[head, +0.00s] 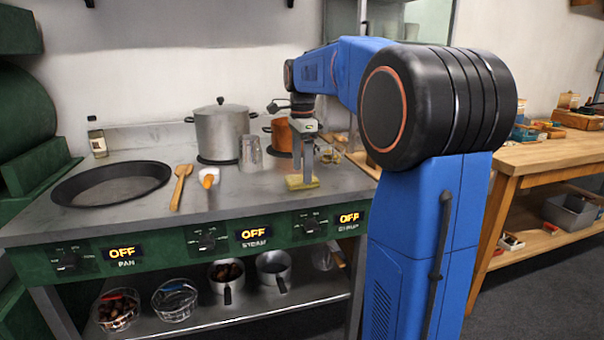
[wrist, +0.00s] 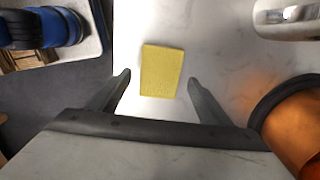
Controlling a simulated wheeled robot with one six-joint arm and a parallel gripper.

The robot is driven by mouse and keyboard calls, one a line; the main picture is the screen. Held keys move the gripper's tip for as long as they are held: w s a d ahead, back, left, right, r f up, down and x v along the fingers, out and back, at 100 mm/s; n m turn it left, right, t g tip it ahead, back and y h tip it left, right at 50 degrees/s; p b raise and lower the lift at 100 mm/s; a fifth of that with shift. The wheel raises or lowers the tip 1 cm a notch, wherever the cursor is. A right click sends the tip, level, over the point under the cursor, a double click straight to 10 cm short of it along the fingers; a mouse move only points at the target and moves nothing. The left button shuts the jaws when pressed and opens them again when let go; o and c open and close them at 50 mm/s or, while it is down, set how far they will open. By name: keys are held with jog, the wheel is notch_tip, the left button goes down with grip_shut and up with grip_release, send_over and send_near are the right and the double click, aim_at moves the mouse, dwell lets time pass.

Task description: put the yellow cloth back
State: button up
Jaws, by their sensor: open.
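The yellow cloth (head: 301,182) lies flat on the grey metal counter (head: 238,198), near its front edge above the syrup control. In the wrist view the yellow cloth (wrist: 161,71) is a small rectangle on the pale surface, between and just beyond my fingertips. My gripper (head: 303,176) points down over the cloth in the head view. I cannot tell whether the fingertips touch the counter.
A copper pot (head: 282,136) stands behind my gripper; it is close on the right in the wrist view (wrist: 298,125). A metal cup (head: 250,155), a steel pot (head: 221,130), a wooden spatula (head: 180,187) and a wide pan (head: 112,183) are to the left. A wooden table (head: 550,152) is at right.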

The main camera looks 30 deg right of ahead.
notch_tip(320, 180, up, 10)
dwell(0.4)
jog(key=s+a+f+n+t, duration=0.1)
jog(key=s+a+f+n, duration=0.4)
jog(key=s, duration=0.3)
jog(key=s+a+f+n+t, duration=0.1)
jog(key=s+a+f+n, duration=0.3)
jog(key=s+a+n, duration=0.3)
jog(key=s+a+f+n+t, duration=0.2)
jog(key=s+a+f+n, duration=0.2)
jog(key=s+f+n, duration=0.5)
jog(key=s+f, duration=0.6)
jog(key=f, duration=0.2)
jog(key=shift+t, duration=0.4)
jog(key=shift+s, duration=0.1)
jog(key=shift+c, duration=0.6)
